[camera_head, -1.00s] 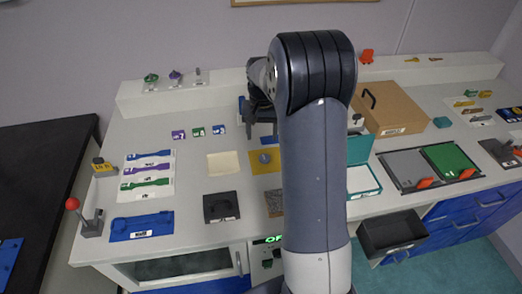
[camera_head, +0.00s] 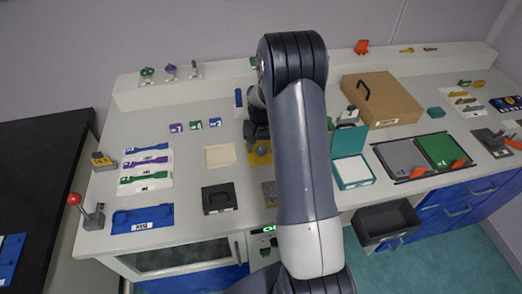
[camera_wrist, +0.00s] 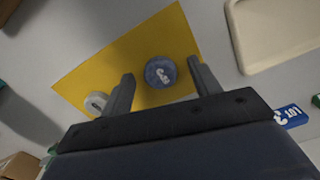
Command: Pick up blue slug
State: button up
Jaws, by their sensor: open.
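The blue slug (camera_wrist: 160,72) is a round, dull blue disc with a pale mark on top. It lies on a yellow mat (camera_wrist: 125,55), which also shows in the head view (camera_head: 258,159), partly hidden by my arm. My gripper (camera_wrist: 160,71) is open above the mat, with one finger on each side of the slug in the wrist view. It holds nothing, and I cannot tell its exact height above the mat. In the head view my gripper (camera_head: 257,140) is just above the mat.
A small grey round piece (camera_wrist: 97,102) lies on the mat by the left finger. A cream tray (camera_head: 219,156) is left of the mat. A black plate (camera_head: 219,199) lies in front, and a teal box (camera_head: 350,160) is to the right.

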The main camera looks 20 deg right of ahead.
jog(key=shift+c, duration=0.6)
jog(key=c, duration=0.9)
jog(key=shift+r, duration=0.1)
jog(key=shift+c, duration=0.2)
